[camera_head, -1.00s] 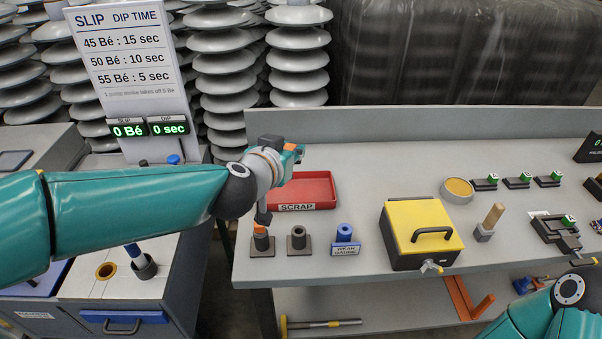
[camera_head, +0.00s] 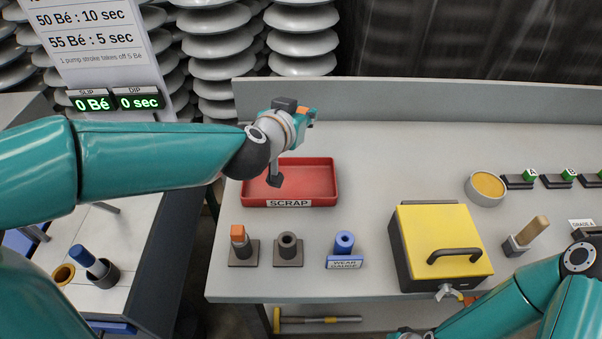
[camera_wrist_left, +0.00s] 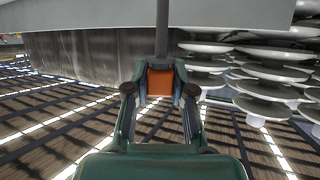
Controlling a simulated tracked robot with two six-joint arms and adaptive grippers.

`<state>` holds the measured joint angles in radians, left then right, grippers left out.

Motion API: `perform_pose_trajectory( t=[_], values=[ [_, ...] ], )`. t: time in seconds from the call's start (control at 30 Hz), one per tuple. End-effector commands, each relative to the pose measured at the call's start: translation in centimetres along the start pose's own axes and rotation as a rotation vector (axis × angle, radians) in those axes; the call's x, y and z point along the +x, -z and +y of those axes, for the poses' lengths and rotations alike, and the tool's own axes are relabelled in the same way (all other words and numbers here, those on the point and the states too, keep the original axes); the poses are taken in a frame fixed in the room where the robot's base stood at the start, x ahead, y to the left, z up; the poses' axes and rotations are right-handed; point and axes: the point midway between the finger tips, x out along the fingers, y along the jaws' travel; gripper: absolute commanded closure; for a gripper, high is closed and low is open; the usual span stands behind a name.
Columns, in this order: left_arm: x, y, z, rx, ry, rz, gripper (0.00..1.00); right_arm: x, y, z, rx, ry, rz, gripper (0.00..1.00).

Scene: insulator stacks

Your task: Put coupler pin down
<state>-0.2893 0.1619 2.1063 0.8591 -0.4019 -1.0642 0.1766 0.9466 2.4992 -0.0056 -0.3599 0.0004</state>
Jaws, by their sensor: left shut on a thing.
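My left gripper (camera_head: 307,112) is shut on an orange-ended pin with a grey rod. In the left wrist view, its orange block (camera_wrist_left: 160,82) sits between the fingers and the grey rod (camera_wrist_left: 161,30) runs toward the top of the picture. In the head view only a little orange shows at the fingers, high behind the red scrap tray (camera_head: 322,202). A dark piece hangs below the wrist in front of the tray; I cannot tell whether it belongs to the pin. Another orange-topped pin (camera_head: 238,236) stands upright in a dark socket.
An empty grey socket (camera_head: 288,250) and the blue wear gauge (camera_head: 344,246) stand right of the orange-topped pin. A yellow-lidded box (camera_head: 440,240) is farther right, with a wooden-handled tool (camera_head: 526,236) beyond. The bench between tray and round yellow dish (camera_head: 486,187) is clear.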

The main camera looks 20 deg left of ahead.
Motion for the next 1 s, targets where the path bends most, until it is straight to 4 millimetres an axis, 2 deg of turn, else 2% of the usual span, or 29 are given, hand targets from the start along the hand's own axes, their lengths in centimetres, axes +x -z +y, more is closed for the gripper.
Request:
perform_pose_trajectory(
  t=[0.03, 0.2, 0.3, 0.53, 0.8, 1.0],
  values=[
    [1.0, -2.4, 0.0, 0.002, 0.001, -0.002, 1.0, 2.0, 0.0, 0.7, 0.0, 0.0, 0.0, 0.47],
    [2.7, -6.2, 0.1, 0.002, -0.002, -0.002, 1.0, 4.5, 0.0, 1.6, 0.0, 0.0, 0.0, 0.47],
    [3.3, -7.6, 0.1, 0.002, -0.002, 0.0, 1.0, 5.3, 0.1, 1.9, 0.0, 0.0, 0.0, 0.47],
    [3.9, -8.9, 0.2, 0.002, -0.003, 0.0, 1.0, 6.0, 0.1, 2.2, 0.0, 0.0, 0.001, 0.47],
    [5.2, -12.3, 0.2, 0.002, -0.003, -0.001, 1.0, 7.8, 0.1, 2.8, 0.0, 0.0, 0.001, 0.47],
    [5.3, -12.4, 0.3, 0.001, -0.005, 0.001, 1.0, 7.8, 0.1, 2.8, 0.0, 0.0, 0.001, 0.47]
  ],
)
